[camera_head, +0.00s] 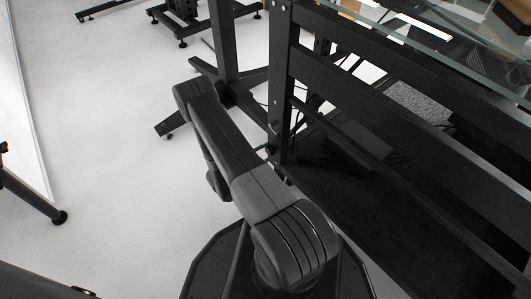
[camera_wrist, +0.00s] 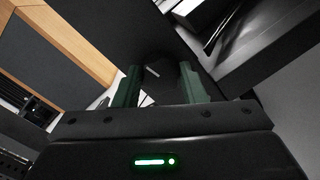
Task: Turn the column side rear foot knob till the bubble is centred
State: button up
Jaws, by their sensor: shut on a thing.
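In the wrist view, my gripper (camera_wrist: 159,84) has its two dark green fingers on either side of a dark round knob (camera_wrist: 153,72) with a short white line on it. The gripper is shut on this knob. The knob's lower part is hidden by the fingers and the gripper body. In the head view, my arm reaches toward the black frame, and I cannot make out the gripper or the knob clearly there. No bubble level can be made out in either view.
A black upright (camera_head: 281,80) and long black rails (camera_head: 400,125) stand at the right, with a glass top (camera_head: 440,55) above. A dark stand with splayed feet (camera_head: 228,85) is behind my arm. Pale floor (camera_head: 110,130) is open at the left.

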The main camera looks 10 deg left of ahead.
jog(key=m, duration=0.5)
jog(key=shift+m, duration=0.3)
jog(key=m+y, duration=0.1)
jog(key=m, duration=0.4)
jog(key=shift+s, duration=0.1)
dwell(0.3)
jog(key=o, duration=1)
jog(key=p+v, duration=0.2)
jog(key=v, duration=0.5)
jog(key=p+v, duration=0.1)
jog(key=v, duration=0.5)
jog(key=shift+s+a+r+p, duration=0.2)
jog(key=shift+s+a+p, duration=0.05)
jog(key=shift+p, duration=0.1)
